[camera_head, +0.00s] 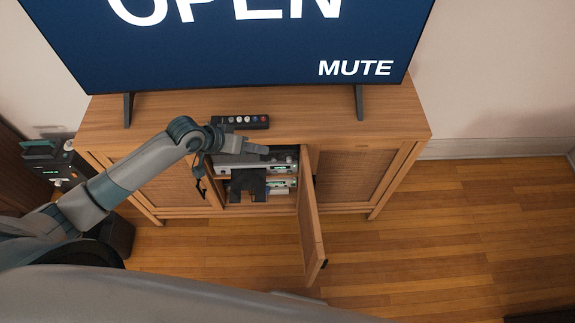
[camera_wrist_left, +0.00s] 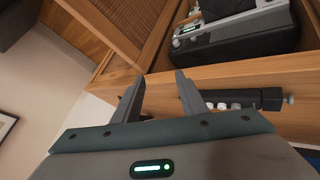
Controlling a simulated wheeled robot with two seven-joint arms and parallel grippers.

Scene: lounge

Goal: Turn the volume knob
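Silver audio devices (camera_head: 285,162) with small green displays sit on shelves in the cabinet's open middle bay. In the left wrist view, one silver and black device (camera_wrist_left: 232,28) shows at the upper right with small pale knobs (camera_wrist_left: 177,42) at its end; I cannot tell which is the volume knob. My left gripper (camera_head: 266,151) is in front of the cabinet's top edge, above the open bay, pointing right. In the left wrist view its fingers (camera_wrist_left: 160,86) are apart with nothing between them. It hides part of the devices in the head view. My right gripper is out of view.
The bay's door (camera_head: 313,228) stands open toward me, right of the gripper. Another dark device (camera_head: 50,165) stands left.

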